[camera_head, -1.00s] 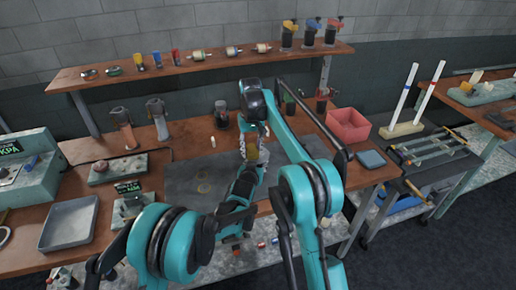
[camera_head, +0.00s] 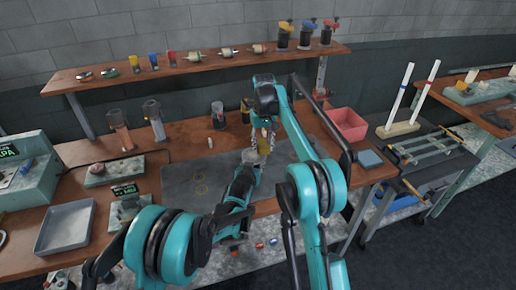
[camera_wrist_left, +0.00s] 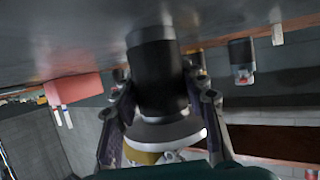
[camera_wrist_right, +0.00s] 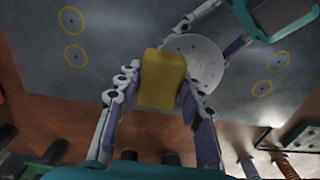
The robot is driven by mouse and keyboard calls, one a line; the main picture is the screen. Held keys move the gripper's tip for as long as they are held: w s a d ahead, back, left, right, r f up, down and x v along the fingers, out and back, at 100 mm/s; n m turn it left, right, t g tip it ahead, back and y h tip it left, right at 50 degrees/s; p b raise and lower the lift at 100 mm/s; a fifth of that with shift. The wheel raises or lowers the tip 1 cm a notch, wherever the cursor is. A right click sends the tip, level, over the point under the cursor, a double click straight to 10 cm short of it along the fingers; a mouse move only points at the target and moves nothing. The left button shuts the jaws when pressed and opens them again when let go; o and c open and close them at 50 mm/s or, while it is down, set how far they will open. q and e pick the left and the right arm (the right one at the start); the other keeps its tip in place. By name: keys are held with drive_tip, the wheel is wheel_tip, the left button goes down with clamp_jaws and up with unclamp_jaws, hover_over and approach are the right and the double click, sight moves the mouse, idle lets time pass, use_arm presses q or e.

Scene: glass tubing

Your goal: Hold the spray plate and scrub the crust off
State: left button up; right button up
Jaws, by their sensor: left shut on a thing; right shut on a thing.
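The spray plate (camera_wrist_right: 196,62) is a pale grey disc with small holes, seen face-on in the right wrist view. My left gripper (camera_wrist_left: 160,100) is shut on its dark cylindrical body (camera_wrist_left: 158,75), with a finger on each side. My right gripper (camera_wrist_right: 155,95) is shut on a yellow block, the sponge (camera_wrist_right: 163,80). The sponge overlaps the plate's lower left in that view and hides part of its face; I cannot tell whether they touch. In the head view the right gripper (camera_head: 264,133) is above the left gripper (camera_head: 248,160). Crust cannot be made out.
Below is a grey mat (camera_head: 185,180) with yellow rings. A red bin (camera_head: 346,124) stands at the bench's right, a grey tray (camera_head: 66,228) at the left. A small pale piece (camera_head: 210,142) and a dark-based jar (camera_head: 217,114) stand behind the mat. A shelf (camera_head: 120,76) runs behind.

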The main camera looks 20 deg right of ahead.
sight(262, 144)
drive_tip(key=shift+a+r, duration=0.1)
drive_tip(key=shift+r, duration=3.7)
